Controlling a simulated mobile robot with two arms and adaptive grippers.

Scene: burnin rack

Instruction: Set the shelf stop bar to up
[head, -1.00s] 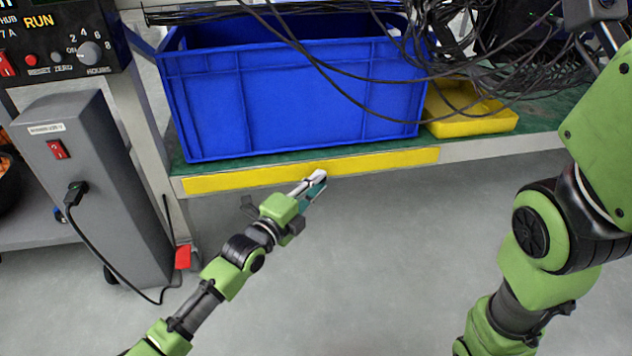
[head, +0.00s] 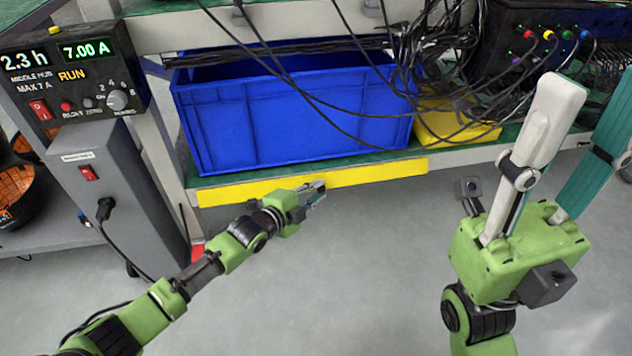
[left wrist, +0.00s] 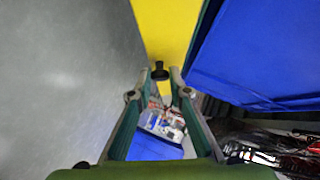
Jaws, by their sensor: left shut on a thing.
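The shelf stop bar is the long yellow bar (head: 245,191) along the front edge of the lower shelf, below its green surface. It fills the top middle of the left wrist view (left wrist: 165,25). My left gripper (head: 318,190) is at the bar's front, right of its middle. The head view hides the knob behind the fingers. My right gripper (head: 562,120) is open and empty at the right, its fingers wide apart.
A blue crate (head: 295,125) stands on the shelf right behind the bar. A yellow bin (head: 455,125) and hanging black cables (head: 425,65) are to its right. A grey power unit (head: 120,205) stands left. The floor in front is clear.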

